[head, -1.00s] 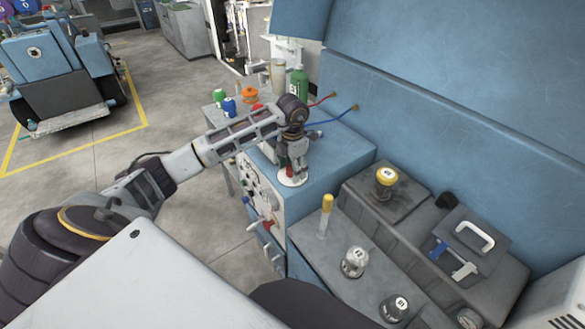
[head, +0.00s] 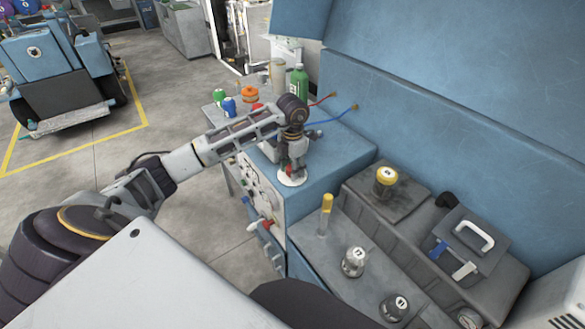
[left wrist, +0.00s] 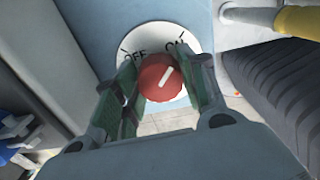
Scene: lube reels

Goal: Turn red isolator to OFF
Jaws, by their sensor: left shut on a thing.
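The red isolator is a round red knob (left wrist: 160,78) with a white pointer line, on a white disc marked OFF at the left and ON at the right in the left wrist view. The pointer leans up and right, toward the ON side. My left gripper (left wrist: 158,88) is shut on the knob, one green-padded finger on each side. In the head view my left gripper (head: 292,168) points down at the white disc (head: 291,179) on top of a blue cabinet (head: 335,158); the knob is mostly hidden there. My right gripper is not in view.
A green bottle (head: 299,82) and small coloured containers stand behind the arm. Red and blue hoses run to the blue wall panel. A yellow-topped post (head: 326,208) and several capped fittings stand at the right. Valves project from the cabinet's front.

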